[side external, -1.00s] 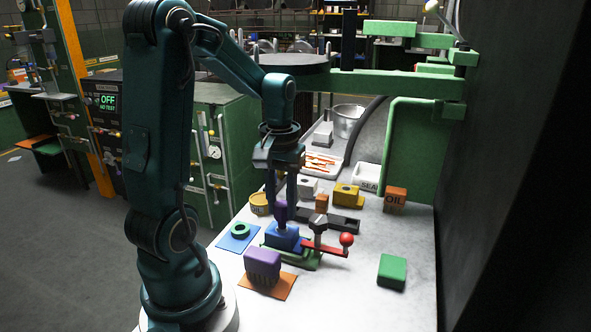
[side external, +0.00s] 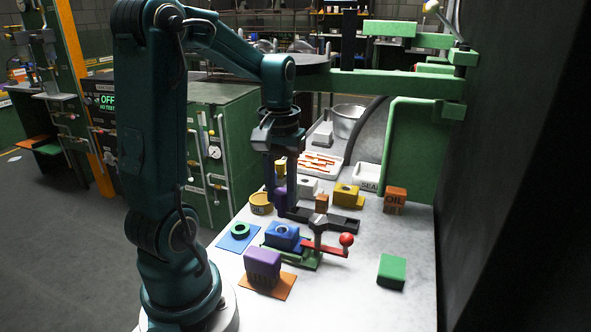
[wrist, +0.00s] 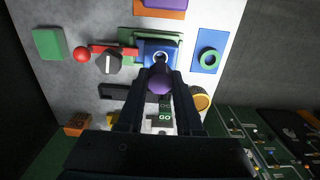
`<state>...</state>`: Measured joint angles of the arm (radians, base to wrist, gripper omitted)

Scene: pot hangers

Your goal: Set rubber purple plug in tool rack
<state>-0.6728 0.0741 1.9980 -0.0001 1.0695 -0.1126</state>
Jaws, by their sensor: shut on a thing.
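My gripper (side external: 280,205) is shut on the purple plug (side external: 281,194), which hangs upright between the two fingers. In the wrist view the plug's rounded purple end (wrist: 159,82) shows between the fingertips. The dark tool rack (side external: 343,226) lies on the bench to the right of my gripper in the side view, with a small orange-brown block at it. The gripper is at the rack's left end in that view; I cannot tell its height above it. The rack's near part is partly hidden by the fingers in the wrist view.
The blue block (side external: 282,230) with an open hole sits in a green clamp with a red-knobbed lever (side external: 345,240). A blue mat with a green ring (side external: 240,230), a purple brush-like block (side external: 262,262), a yellow tin (side external: 260,204) and a green block (side external: 391,270) stand around.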

